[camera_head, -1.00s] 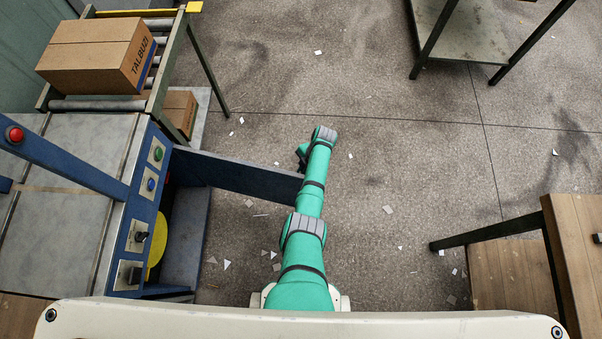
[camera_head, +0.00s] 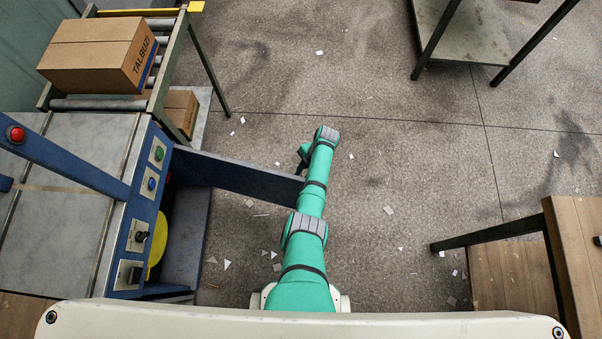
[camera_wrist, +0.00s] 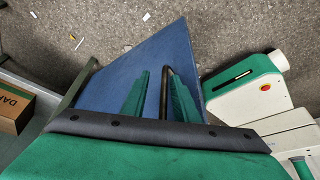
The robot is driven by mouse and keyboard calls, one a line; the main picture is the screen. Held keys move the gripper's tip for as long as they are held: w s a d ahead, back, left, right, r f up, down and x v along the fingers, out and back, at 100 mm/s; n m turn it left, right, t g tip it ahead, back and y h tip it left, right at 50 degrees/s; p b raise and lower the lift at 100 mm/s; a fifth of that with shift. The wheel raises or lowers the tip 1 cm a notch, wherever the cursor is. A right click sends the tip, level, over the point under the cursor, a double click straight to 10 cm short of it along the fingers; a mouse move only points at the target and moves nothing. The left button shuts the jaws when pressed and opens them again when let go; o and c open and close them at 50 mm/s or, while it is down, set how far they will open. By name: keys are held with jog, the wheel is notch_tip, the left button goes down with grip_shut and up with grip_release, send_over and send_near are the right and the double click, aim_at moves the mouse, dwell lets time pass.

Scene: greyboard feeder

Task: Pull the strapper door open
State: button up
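The blue strapper door (camera_head: 240,178) stands swung out from the side of the strapper (camera_head: 75,160), and the opening beside it shows a yellow disc (camera_head: 157,245). In the wrist view the door's blue face (camera_wrist: 115,82) fills the middle, with a dark bar handle (camera_wrist: 165,95) on it. My gripper (camera_wrist: 160,95) has its two green fingers apart, one on each side of the handle. The right finger is close against the handle or touching it; a gap shows on the left. In the head view my arm mostly hides the gripper at the door's free end.
A roller conveyor (camera_head: 100,104) with a carton (camera_head: 95,52) stands at upper left; another carton (camera_head: 181,110) sits below it. A metal table (camera_head: 460,35) is at upper right, a wooden table (camera_head: 515,275) at lower right. The floor between is clear except for paper scraps.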

jog(key=v, duration=1)
jog(key=shift+r, duration=0.25)
jog(key=shift+d, duration=0.1)
